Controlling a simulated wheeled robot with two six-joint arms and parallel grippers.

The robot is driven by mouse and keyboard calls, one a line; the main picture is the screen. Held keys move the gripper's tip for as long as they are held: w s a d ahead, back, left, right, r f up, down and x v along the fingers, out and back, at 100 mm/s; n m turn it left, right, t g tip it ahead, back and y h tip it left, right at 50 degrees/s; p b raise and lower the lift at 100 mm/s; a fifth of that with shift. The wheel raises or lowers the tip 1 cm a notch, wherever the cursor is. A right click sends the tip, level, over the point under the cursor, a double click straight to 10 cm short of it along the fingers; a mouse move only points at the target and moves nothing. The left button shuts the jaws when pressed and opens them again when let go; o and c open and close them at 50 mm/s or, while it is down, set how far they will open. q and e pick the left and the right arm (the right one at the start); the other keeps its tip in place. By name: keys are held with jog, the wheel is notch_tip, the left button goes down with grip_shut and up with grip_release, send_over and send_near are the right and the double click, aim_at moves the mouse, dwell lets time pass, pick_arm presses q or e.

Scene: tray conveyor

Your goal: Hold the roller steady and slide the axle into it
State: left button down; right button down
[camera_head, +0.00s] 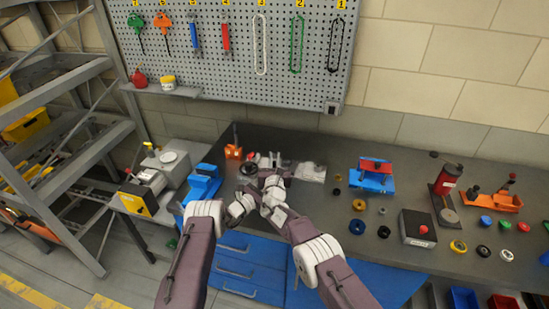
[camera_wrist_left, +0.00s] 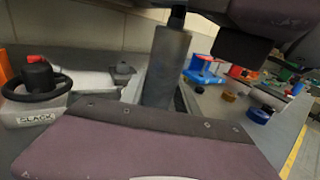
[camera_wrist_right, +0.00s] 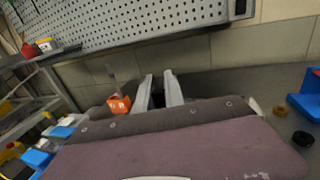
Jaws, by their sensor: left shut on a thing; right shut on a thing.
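In the left wrist view a grey cylinder, which looks like the roller (camera_wrist_left: 166,68), stands near upright beyond my left gripper's body. A short dark piece, possibly the axle (camera_wrist_left: 177,16), shows at its top end. I cannot tell how far it reaches inside. My left gripper (camera_head: 248,188) and right gripper (camera_head: 271,165) are close together over the back left of the bench in the head view. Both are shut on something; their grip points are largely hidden. In the right wrist view two pale fingers of my right gripper (camera_wrist_right: 159,92) rise with a dark gap between them.
An orange block (camera_head: 233,152), blue fixture (camera_head: 372,178), red press (camera_head: 448,180) and several loose rings lie on the bench. A pegboard (camera_head: 235,60) hangs behind.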

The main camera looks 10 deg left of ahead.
jog(key=shift+f, duration=0.3)
jog(key=c, duration=1.3)
grip_release()
jog(key=shift+c, duration=0.2)
jog(key=shift+f, duration=0.1)
jog(key=shift+s, duration=0.1)
jog(key=v, duration=1.2)
pick_arm(q)
jog(key=c, duration=0.8)
grip_release()
